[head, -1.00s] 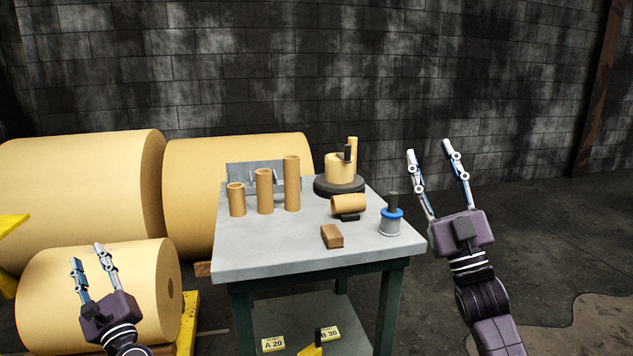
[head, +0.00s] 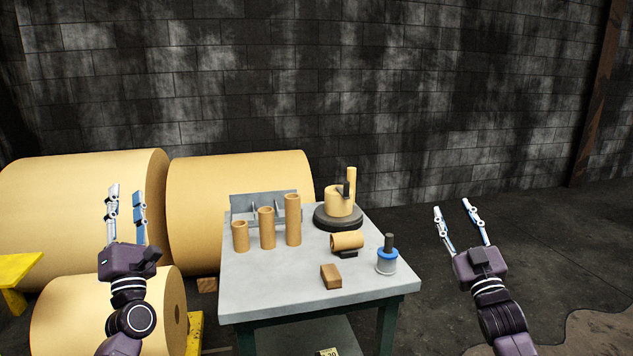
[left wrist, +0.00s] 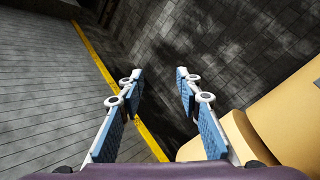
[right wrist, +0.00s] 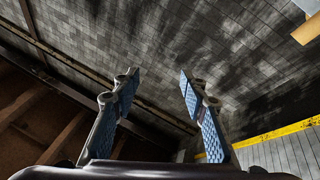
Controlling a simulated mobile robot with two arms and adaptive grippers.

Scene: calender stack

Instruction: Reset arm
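My left gripper (head: 126,195) is raised in front of the big tan rolls, left of the table, with its fingers pointing up. Its fingers are apart with nothing between them, as the left wrist view (left wrist: 160,80) also shows. My right gripper (head: 455,208) is in the air right of the table, over the dark floor. Its fingers are apart and empty, also in the right wrist view (right wrist: 157,80). Neither gripper touches anything.
Floor at right is clear.

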